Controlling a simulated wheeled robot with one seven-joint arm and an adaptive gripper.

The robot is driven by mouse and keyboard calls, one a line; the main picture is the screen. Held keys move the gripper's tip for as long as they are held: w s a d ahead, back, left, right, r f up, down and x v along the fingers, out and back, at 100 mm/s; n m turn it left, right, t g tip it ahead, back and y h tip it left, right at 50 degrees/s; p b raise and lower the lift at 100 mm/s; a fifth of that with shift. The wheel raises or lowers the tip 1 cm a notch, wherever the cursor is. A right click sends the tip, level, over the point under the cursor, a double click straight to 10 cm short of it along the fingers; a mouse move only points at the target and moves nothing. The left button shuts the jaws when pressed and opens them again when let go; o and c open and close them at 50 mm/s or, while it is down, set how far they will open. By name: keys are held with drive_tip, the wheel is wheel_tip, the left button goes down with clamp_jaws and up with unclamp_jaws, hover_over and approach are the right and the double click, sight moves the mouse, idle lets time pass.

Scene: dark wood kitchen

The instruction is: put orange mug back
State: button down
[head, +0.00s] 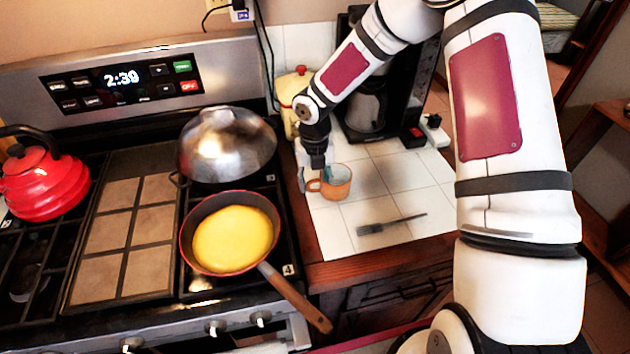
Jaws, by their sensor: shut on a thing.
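An orange mug (337,187) is on or just above the white tiled counter, right of the stove; I cannot tell whether it touches the tiles. It looks upright, with its handle to the left and a bluish inside. My gripper (316,180) is at the mug's left side, shut on the mug by its handle side. The fingertips are small and partly hidden in this view.
A dark brush (390,224) lies on the tiled counter (425,180) in front of the mug. A coffee maker (365,105) and a yellow canister (290,92) stand behind. Left are a pan (190,232) with yellow food, a domed pot (226,145) and a red kettle (42,185).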

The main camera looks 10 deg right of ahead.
drive_tip(key=c, duration=0.9)
unclamp_jaws()
drive_tip(key=shift+f, duration=0.15)
drive_tip(key=shift+c, duration=0.2)
